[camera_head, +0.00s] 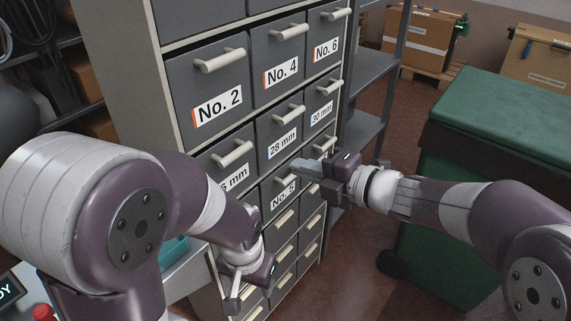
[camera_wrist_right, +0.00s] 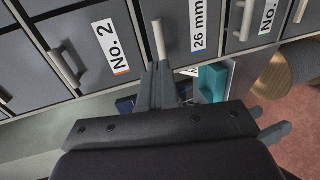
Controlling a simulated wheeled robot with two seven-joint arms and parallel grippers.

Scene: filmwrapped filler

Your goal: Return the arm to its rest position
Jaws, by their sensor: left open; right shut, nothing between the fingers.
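My right arm (camera_head: 440,198) comes in from the right. Its gripper (camera_head: 297,168) is in front of the drawer cabinet, over the area around the No. 5 label (camera_head: 284,193). In the right wrist view its fingers (camera_wrist_right: 160,72) are together with nothing between them. Their tips appear just below the handle (camera_wrist_right: 159,38) of the 26 mm drawer; I cannot tell if they touch. My left arm (camera_head: 130,215) comes in from the left and bends down. Its gripper (camera_head: 252,290) is open and empty, low in front of the cabinet's lower drawers.
The grey cabinet (camera_head: 157,62) has several labelled drawers with protruding bar handles; those in view look shut. A green-topped box (camera_head: 505,115) stands at the right. Shelving (camera_head: 365,68) stands beside the cabinet, with cartons (camera_head: 417,40) behind. Red-brown floor (camera_head: 345,275) is open between cabinet and green box.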

